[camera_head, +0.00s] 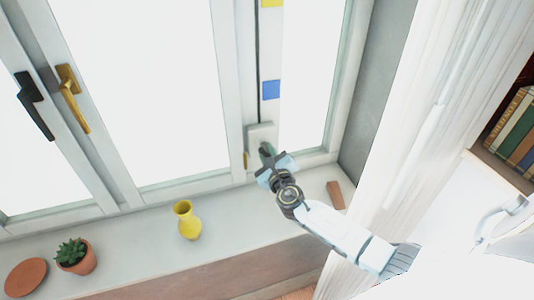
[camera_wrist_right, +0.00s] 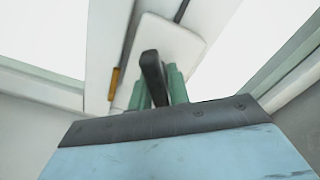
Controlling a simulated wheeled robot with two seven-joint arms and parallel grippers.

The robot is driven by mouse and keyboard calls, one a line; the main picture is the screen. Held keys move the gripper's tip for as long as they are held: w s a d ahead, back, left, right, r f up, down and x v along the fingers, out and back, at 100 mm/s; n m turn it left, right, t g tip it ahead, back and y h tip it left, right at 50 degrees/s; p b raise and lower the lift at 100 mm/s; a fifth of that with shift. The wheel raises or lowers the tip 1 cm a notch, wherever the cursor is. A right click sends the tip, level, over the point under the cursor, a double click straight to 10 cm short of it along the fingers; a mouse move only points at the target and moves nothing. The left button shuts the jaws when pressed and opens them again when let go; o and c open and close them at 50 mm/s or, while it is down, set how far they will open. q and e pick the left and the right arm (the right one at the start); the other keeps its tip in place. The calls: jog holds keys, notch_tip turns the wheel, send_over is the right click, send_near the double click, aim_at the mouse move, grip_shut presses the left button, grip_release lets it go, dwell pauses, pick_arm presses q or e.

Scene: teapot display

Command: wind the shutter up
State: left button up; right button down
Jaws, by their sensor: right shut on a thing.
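A white winder box (camera_head: 261,134) sits low on the window frame, with a dark cord (camera_head: 258,60) running up from it. The box also shows in the wrist view (camera_wrist_right: 172,46). My right gripper (camera_head: 267,155) is at the box, shut on a dark handle (camera_wrist_right: 152,68) that stands out from it. In the wrist view, green finger parts flank the handle; its lower end is hidden. The shutter itself cannot be made out; the panes are bright. My left gripper is not in view.
A yellow vase (camera_head: 187,222), a potted succulent (camera_head: 75,257) and a terracotta saucer (camera_head: 26,277) stand on the sill. A brown block (camera_head: 335,195) lies right of my gripper. Blue (camera_head: 271,90) and yellow (camera_head: 272,3) squares mark the strip beside the cord. A white curtain (camera_head: 425,110) hangs right.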

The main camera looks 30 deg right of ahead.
jog(key=m+b, duration=0.1)
jog(key=m, duration=0.3)
jog(key=shift+b, duration=0.3)
jog(key=m+b, duration=0.2)
jog(key=m, duration=0.2)
jog(key=shift+d+f+m, duration=0.1)
jog(key=shift+d+m, duration=0.05)
jog(key=shift+m, duration=0.25)
jog(key=m+b, duration=0.1)
jog(key=m, duration=0.2)
jog(key=shift+m, duration=0.3)
jog(key=m+b, duration=0.1)
jog(key=m, duration=0.3)
jog(key=shift+d+m+b, duration=0.1)
jog(key=shift+m+b, duration=0.2)
jog(key=m+b, duration=0.1)
jog(key=m, duration=0.3)
jog(key=shift+s+f+m, duration=0.1)
jog(key=shift+m, duration=0.2)
jog(key=m, duration=0.3)
jog(key=shift+m, duration=0.3)
jog(key=m, duration=0.3)
jog(key=shift+m, duration=0.3)
jog(key=shift+f+m+p, duration=0.1)
jog(key=shift+m+p, duration=0.2)
jog(key=shift+m, duration=1.6)
